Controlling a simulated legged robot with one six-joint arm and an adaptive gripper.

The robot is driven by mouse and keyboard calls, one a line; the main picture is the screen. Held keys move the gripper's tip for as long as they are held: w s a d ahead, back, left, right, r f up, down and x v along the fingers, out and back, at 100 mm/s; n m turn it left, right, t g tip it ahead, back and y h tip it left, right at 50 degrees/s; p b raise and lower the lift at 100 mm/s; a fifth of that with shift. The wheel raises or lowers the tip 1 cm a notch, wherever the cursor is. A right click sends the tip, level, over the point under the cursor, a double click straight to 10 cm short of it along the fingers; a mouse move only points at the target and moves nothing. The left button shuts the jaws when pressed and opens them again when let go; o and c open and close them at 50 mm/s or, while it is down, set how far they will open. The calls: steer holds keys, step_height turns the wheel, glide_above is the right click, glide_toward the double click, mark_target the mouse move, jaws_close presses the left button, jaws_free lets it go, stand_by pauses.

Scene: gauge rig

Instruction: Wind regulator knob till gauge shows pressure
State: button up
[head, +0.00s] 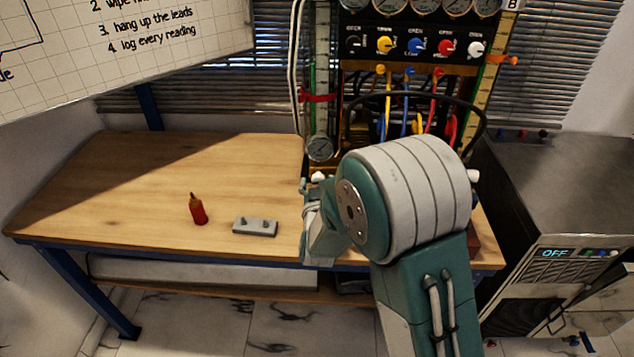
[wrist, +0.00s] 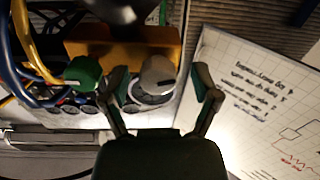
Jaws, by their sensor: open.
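In the wrist view, my gripper (wrist: 162,92) is open, with one finger on each side of a pale grey knob (wrist: 157,75). The knob has a dark pointer mark and a ringed base. I cannot tell whether either finger touches it. A green knob (wrist: 83,73) is just left of the left finger. In the head view, the gauge rig (head: 372,52) stands at the back of the bench. A round gauge (head: 320,148) is low on its left side, and several more gauges (head: 425,5) are cut off at the top. Their readings are too small to make out. My arm hides the rig's lower front.
Coloured leads (head: 408,115) hang from the rig. A dark cabinet (head: 570,200) showing OFF is at right.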

steer(key=s, duration=1.2)
steer(key=shift+d, duration=0.2)
steer(key=s+d+r+g+y, duration=0.2)
steer(key=d+r+g, duration=0.4)
steer(key=r, duration=0.1)
steer(key=s+d+r+g+h, duration=0.1)
steer(key=s+d+g, duration=0.1)
steer(key=s, duration=0.4)
steer(key=s+d+r+m+g, duration=0.1)
steer(key=s+d+r+g, duration=0.1)
steer(key=s+d, duration=0.3)
steer(key=s+d+r+g+h, duration=0.1)
steer(key=s+d+g, duration=0.1)
steer(key=s, duration=0.6)
steer(key=shift+s+d+r+m+h, duration=0.3)
steer(key=shift+d+m, duration=0.1)
steer(key=shift+d, duration=0.5)
